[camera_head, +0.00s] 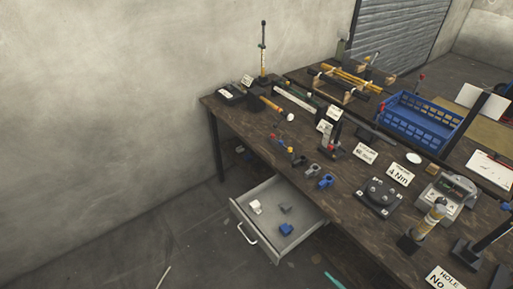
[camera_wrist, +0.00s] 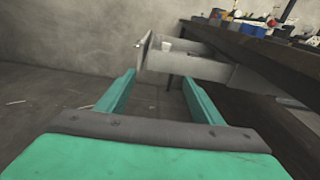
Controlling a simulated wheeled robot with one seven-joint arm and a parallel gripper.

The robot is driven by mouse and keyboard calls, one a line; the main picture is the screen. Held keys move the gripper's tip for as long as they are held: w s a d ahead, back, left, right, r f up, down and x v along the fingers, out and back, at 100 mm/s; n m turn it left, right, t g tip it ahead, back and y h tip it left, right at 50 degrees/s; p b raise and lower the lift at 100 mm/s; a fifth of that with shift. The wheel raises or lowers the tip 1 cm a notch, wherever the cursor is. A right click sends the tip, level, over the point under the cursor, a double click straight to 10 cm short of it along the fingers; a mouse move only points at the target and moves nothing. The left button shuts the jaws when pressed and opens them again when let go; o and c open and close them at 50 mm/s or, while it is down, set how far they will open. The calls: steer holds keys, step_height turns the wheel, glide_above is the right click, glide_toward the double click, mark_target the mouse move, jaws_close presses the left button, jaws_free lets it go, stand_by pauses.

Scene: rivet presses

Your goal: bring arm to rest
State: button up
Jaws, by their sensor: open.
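My gripper (camera_wrist: 159,90) shows in the wrist view with its two green fingers spread apart and nothing between them. Beyond the fingertips is the open grey drawer (camera_wrist: 190,66) under the workbench. A small bit of green at the bottom of the head view may be part of my arm, but I cannot tell. In the head view the drawer (camera_head: 317,222) is pulled out and holds a white part (camera_head: 256,207), a grey part (camera_head: 286,209) and a blue part (camera_head: 286,229). The gripper is apart from the drawer.
The dark wooden workbench (camera_head: 240,117) carries tools, label cards, a blue crate (camera_head: 416,121) and a black fixture (camera_head: 378,197). Blue and grey small parts lie near its front edge above the drawer. The floor (camera_head: 130,240) left of the bench is mostly clear.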

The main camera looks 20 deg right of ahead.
steer(key=a+f+n+g+h, duration=0.3)
steer(key=a+f+n+g, duration=0.1)
steer(key=a+f, duration=0.9)
steer(key=s+a+n+g+h, duration=0.3)
steer(key=s+a+n, duration=0.2)
steer(key=a+n, duration=0.25)
steer(key=s+a+r+n+t, duration=0.2)
steer(key=r+n, duration=0.4)
steer(key=r, duration=0.3)
steer(key=s+a+r+n+t, duration=0.2)
steer(key=s+a+r+n, duration=0.1)
steer(key=r+n, duration=0.4)
steer(key=s+a+r+n+t, duration=0.2)
steer(key=r+n, duration=0.4)
steer(key=r, duration=0.7)
steer(key=shift+s+a+n+t, duration=0.35)
steer(key=shift+s+a, duration=0.2)
steer(key=shift+a, duration=0.5)
